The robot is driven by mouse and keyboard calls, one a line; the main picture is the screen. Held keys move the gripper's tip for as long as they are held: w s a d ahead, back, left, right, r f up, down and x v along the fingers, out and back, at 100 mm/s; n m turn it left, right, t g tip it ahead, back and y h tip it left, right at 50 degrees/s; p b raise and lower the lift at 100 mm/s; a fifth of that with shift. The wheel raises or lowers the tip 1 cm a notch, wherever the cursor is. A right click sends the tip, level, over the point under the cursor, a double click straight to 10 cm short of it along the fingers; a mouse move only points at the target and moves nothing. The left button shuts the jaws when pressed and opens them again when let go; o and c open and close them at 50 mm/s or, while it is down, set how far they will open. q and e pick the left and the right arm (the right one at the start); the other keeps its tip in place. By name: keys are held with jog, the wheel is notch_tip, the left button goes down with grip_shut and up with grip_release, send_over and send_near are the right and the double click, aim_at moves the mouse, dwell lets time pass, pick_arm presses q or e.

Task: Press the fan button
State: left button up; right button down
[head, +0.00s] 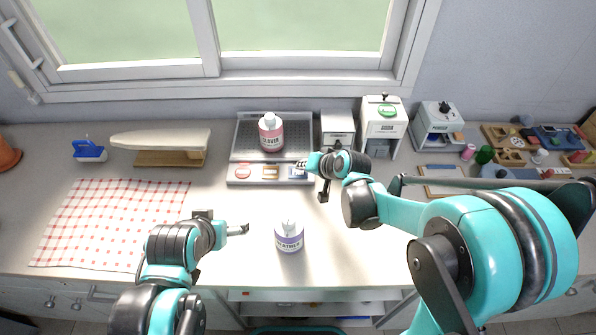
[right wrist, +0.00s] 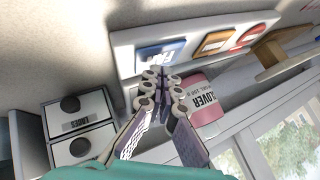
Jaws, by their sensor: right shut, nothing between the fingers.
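The blue fan button (right wrist: 160,56) sits at one end of the white front panel, beside an orange button (right wrist: 213,43) and a red button (right wrist: 251,35). In the head view the blue button (head: 297,172) is partly hidden by my right gripper (head: 304,164). In the right wrist view my right gripper (right wrist: 161,74) is shut and empty, its tips at the near edge of the blue button. I cannot tell whether they touch it. My left gripper (head: 241,229) is over the counter, left of a white jar with a purple label (head: 289,237); its jaw state is unclear.
A pink-labelled bottle (head: 271,132) stands in the grey basin (head: 243,133) behind the panel. A small white drawer unit (head: 338,127) and a white box with a green top (head: 384,127) stand right of it. A checked cloth (head: 110,222) lies at left.

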aim_at(303, 173)
jog(key=shift+f, duration=0.15)
jog(key=shift+f+b, duration=0.35)
jog(key=shift+b, duration=0.15)
jog(key=shift+r, duration=0.1)
jog(key=shift+r+p, duration=0.4)
dwell(0.4)
notch_tip(303, 173, up, 6)
jog(key=p, duration=0.4)
jog(key=shift+p, duration=0.35)
